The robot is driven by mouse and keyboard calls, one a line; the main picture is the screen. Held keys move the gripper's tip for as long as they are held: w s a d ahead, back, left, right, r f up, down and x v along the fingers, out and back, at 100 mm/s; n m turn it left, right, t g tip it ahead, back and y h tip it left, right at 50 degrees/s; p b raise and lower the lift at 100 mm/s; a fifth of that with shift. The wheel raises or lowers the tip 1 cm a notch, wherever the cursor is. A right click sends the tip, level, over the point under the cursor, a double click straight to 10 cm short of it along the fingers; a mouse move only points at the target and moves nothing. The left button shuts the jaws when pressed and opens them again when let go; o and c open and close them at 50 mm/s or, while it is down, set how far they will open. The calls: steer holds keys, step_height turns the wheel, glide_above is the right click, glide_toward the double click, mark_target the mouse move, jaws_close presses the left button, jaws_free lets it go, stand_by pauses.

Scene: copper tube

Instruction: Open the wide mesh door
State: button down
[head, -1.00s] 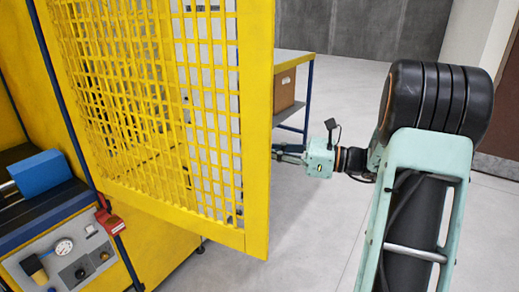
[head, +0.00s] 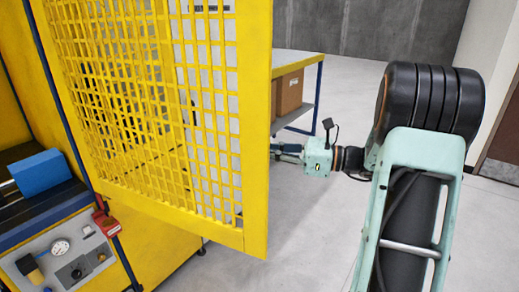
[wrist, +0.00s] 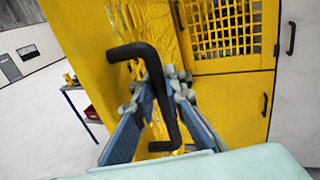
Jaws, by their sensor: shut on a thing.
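The wide yellow mesh door (head: 255,150) stands swung out from the yellow machine in the head view, with its free edge toward my arm. A black bar handle (wrist: 166,95) on a yellow panel shows in the wrist view. My gripper (wrist: 162,85) has its blue-grey fingers on either side of this handle and is shut on it. In the head view my gripper (head: 287,150) reaches behind the door's free edge, and its fingertips and the handle are hidden there.
Behind the door stands a table (head: 300,62) with a cardboard box (head: 289,92) on its lower shelf. The machine's opening holds a blue block (head: 40,173), above a panel with a gauge (head: 60,247). The grey floor (head: 330,235) is clear right of the door.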

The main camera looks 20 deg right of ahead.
steer(key=shift+d, duration=0.1)
steer(key=c, duration=2.3)
jaws_free()
steer(key=shift+s, duration=0.1)
steer(key=shift+o, duration=0.2)
steer(key=v, duration=1.2)
